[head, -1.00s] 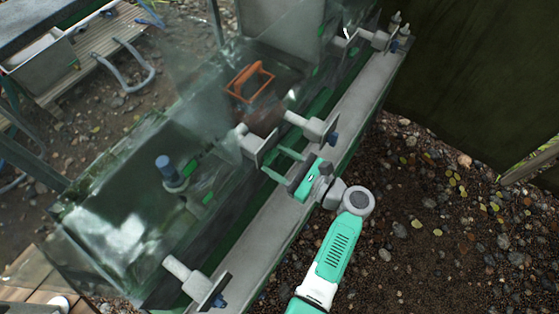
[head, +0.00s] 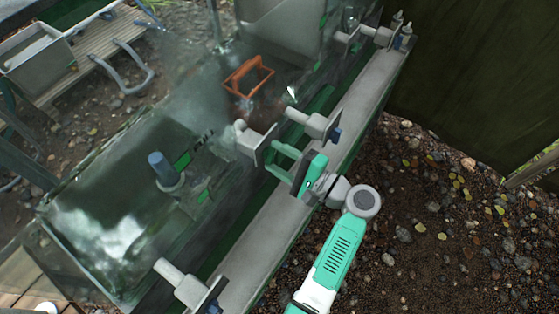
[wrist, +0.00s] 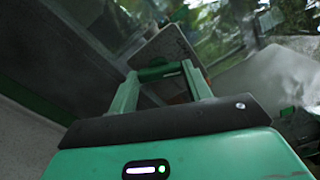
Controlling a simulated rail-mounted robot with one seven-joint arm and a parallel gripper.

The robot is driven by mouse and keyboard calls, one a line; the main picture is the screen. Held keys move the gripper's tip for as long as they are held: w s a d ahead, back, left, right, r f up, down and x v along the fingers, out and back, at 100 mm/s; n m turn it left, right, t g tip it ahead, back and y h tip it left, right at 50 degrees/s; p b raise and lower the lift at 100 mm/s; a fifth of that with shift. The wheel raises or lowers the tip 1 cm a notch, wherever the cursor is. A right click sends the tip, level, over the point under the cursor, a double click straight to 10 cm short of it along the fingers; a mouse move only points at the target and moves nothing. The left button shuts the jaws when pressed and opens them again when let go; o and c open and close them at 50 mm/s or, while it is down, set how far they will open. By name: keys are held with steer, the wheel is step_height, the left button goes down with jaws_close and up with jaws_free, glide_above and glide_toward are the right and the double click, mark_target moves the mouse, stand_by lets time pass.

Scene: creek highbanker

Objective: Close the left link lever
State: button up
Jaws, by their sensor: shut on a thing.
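My gripper (head: 270,158) is at the middle of the long green trough, its green fingers reaching left over the near rim. In the wrist view its fingertips (wrist: 160,72) are shut on a short dark green bar. I take this bar to be the grip of the left link lever (wrist: 157,74); its ends are hidden by the fingers. A flat grey plate (wrist: 165,50) stands just beyond the fingertips. It also shows in the head view (head: 266,144), beside a grey block. The lever's pivot is not clear.
Grey fittings with blue ends sit along the rim: one at front left (head: 185,288), one close beyond my gripper (head: 314,122), one at the far end (head: 382,37). An orange basket frame (head: 248,76) lies behind. Gravel (head: 420,220) at right is open.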

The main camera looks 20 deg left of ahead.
steer(key=n+b, duration=0.3)
steer(key=n, duration=0.1)
steer(key=shift+n, duration=0.4)
stand_by(0.4)
steer(key=o, duration=1)
steer(key=shift+s+d+p, duration=0.15)
steer(key=shift+s+d, duration=0.1)
steer(key=shift+d, duration=1.05)
steer(key=shift+s+d+p, duration=0.2)
steer(key=shift+d, duration=1.1)
steer(key=shift+s+d+p, duration=0.15)
steer(key=shift+s+d, duration=0.1)
steer(key=shift+d, duration=1.05)
steer(key=d, duration=0.4)
steer(key=s+d, duration=0.1)
steer(key=d, duration=0.3)
steer(key=s+d, duration=0.1)
steer(key=d, duration=0.2)
steer(key=shift+s+d+b, duration=0.1)
steer(key=shift+d+b, duration=0.2)
steer(key=shift+d, duration=0.1)
